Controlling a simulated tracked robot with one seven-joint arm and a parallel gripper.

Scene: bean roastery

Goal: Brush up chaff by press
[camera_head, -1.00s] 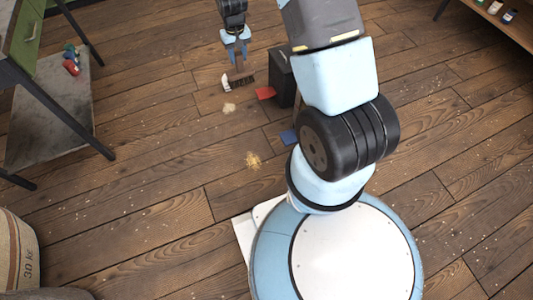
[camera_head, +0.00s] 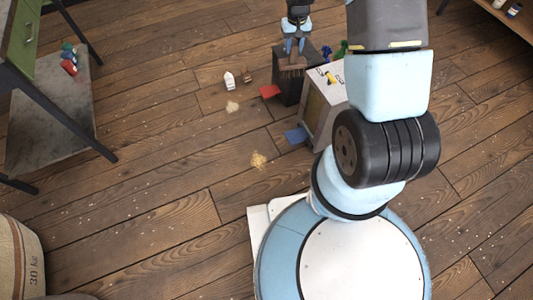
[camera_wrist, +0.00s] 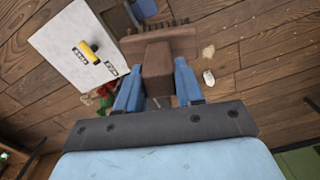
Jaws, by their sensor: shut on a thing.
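My gripper (camera_head: 295,50) is at the top middle of the head view. Its blue fingers (camera_wrist: 158,88) are shut on the wooden handle of a brush (camera_wrist: 158,46), whose wide brown head also shows in the head view (camera_head: 292,68), in front of the black bin's upper part in the picture. One tan chaff heap (camera_head: 232,107) lies on the floor left of the bin; it also shows right of the brush in the wrist view (camera_wrist: 208,52). A second heap (camera_head: 258,160) lies nearer my base. A pale boxy machine (camera_head: 318,108), possibly the press, stands right of the brush.
The black bin (camera_head: 287,90) stands beside the machine. A red flat piece (camera_head: 270,91), a blue flat piece (camera_head: 296,136) and a small white object (camera_head: 229,81) are on the floor. A metal-legged table (camera_head: 50,105) stands left. Floor between table and heaps is open.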

